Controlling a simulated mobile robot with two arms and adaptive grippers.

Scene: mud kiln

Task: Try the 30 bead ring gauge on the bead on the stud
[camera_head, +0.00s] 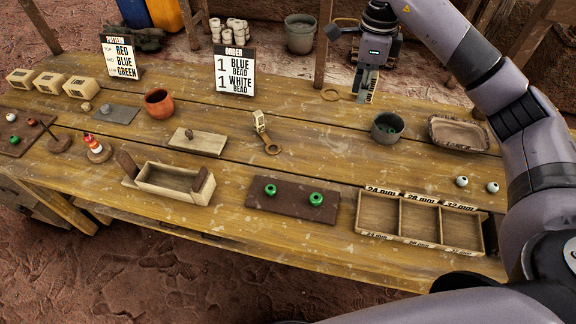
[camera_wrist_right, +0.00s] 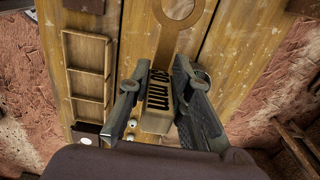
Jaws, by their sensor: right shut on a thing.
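My right gripper (camera_head: 368,72) is at the back right of the table, shut on the pale block handle (camera_head: 367,88) of a ring gauge marked 30 mm. The gauge's flat ring (camera_head: 337,94) points left, apart from any bead; the wrist view shows the gripper (camera_wrist_right: 158,95), the block (camera_wrist_right: 156,104) and the ring (camera_wrist_right: 181,12). A second gauge (camera_head: 271,149) lies mid-table. A small brown piece (camera_head: 189,133) stands on a pale board (camera_head: 205,143), and a grey bead (camera_head: 105,108) is on a grey plate (camera_head: 122,114). I cannot tell which is the stud's bead. My left gripper is out of view.
Green beads (camera_head: 316,199) sit on a dark board (camera_head: 292,212). A three-compartment tray (camera_head: 399,239) is at the front right. A grey pot (camera_head: 383,137) and wooden dish (camera_head: 432,142) stand near white beads (camera_head: 462,181). A terracotta pot (camera_head: 158,103) stands farther left.

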